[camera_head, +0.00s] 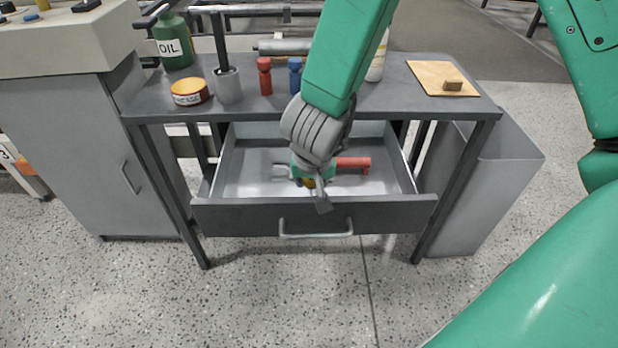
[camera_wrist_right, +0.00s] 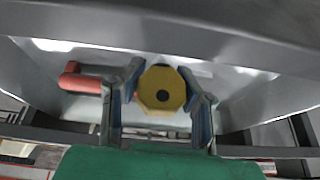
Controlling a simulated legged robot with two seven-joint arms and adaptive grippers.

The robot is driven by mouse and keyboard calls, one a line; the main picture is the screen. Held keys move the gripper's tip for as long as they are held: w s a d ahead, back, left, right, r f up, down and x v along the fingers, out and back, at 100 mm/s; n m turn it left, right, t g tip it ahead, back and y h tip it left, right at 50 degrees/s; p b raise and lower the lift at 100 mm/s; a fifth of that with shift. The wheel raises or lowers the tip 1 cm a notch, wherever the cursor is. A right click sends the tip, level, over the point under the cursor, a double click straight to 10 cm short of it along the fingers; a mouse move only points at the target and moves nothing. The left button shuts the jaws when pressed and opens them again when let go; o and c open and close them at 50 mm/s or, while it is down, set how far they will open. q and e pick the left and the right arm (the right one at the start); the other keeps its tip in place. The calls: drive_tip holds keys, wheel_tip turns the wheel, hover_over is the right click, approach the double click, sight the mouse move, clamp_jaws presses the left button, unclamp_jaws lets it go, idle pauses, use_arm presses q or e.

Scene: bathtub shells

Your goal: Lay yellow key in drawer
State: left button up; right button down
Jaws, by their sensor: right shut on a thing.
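The yellow key (camera_wrist_right: 162,90) shows in the right wrist view as an eight-sided yellow head with a dark round hole. My right gripper (camera_wrist_right: 162,100) is shut on it, one finger on each side. In the head view my right gripper (camera_head: 316,190) is over the open drawer (camera_head: 240,216), near its front wall, and hides most of the key. I cannot tell whether the key touches the drawer floor. A red-handled thing (camera_head: 352,163) lies in the drawer beside the gripper, and its red part also shows in the wrist view (camera_wrist_right: 82,80). My left gripper is not in view.
The grey table (camera_head: 400,97) above the drawer bears an oil bottle (camera_head: 173,45), a round tin (camera_head: 189,92), a cup (camera_head: 229,88), red and blue small items and a wooden board (camera_head: 430,75). A grey bin (camera_head: 490,190) stands right. The drawer's left side has free floor.

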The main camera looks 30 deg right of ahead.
drive_tip(key=c, duration=1.2)
unclamp_jaws()
drive_tip(key=shift+d+f, duration=0.1)
drive_tip(key=shift+d, duration=0.45)
drive_tip(key=shift+a, duration=0.2)
drive_tip(key=v, duration=0.1)
drive_tip(key=p+v, duration=0.1)
drive_tip(key=v, duration=0.1)
drive_tip(key=p+v, duration=0.1)
drive_tip(key=shift+w+a+r, duration=0.15)
drive_tip(key=shift+a+r, duration=0.15)
use_arm(q)
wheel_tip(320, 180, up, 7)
drive_tip(key=p, duration=0.5)
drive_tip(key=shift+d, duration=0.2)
use_arm(e)
drive_tip(key=v, duration=0.8)
